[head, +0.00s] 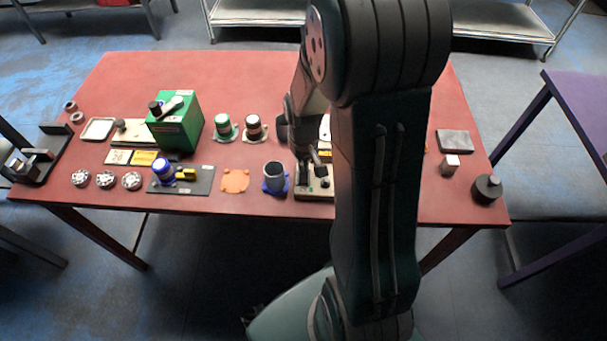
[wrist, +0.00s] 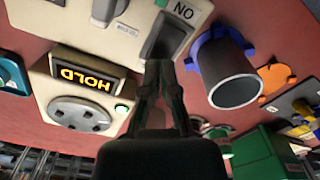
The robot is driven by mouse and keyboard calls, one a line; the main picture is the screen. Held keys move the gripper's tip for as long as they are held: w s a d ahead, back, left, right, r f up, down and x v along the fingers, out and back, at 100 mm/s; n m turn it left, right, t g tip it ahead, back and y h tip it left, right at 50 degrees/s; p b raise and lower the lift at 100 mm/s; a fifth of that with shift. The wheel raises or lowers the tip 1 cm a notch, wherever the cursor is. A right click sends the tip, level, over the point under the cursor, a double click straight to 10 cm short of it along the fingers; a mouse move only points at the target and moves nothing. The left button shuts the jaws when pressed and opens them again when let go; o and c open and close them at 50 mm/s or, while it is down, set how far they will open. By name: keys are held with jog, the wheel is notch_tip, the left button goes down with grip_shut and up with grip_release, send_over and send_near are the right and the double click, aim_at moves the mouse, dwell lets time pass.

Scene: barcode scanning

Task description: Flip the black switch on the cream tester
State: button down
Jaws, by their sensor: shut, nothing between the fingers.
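The cream tester (head: 313,193) stands at the front of the red table, partly hidden by my arm in the head view. In the wrist view the tester (wrist: 72,32) fills the upper left, with a lit HOLD display (wrist: 88,72), a round socket (wrist: 80,115) and a lever-like part (wrist: 104,10). Its black switch (wrist: 167,38) is beside the ON label (wrist: 184,11). My gripper (wrist: 160,66) is shut and empty, its tips right at the switch's near end; I cannot tell whether they touch. In the head view my gripper (head: 314,160) is just above the tester.
A dark grey cup (wrist: 235,80) in a blue holder (wrist: 222,36) stands close beside the tester. An orange plate (head: 234,181) lies farther left, then a dark board (head: 200,184) and a green box (head: 178,124). A grey block (head: 455,141) lies to the right.

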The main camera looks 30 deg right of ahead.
jog(key=shift+f, duration=0.65)
dwell(0.3)
jog(key=shift+r, duration=3.55)
jog(key=s+a+r+t, duration=0.2)
jog(key=s+a+r, duration=0.3)
jog(key=r, duration=0.4)
jog(key=s+a+r+t, duration=0.3)
jog(key=s+a+r, duration=0.3)
jog(key=s+r, duration=0.1)
jog(key=shift+s+r+n+t, duration=0.3)
jog(key=shift+s+r+n, duration=0.1)
jog(key=shift+r, duration=0.5)
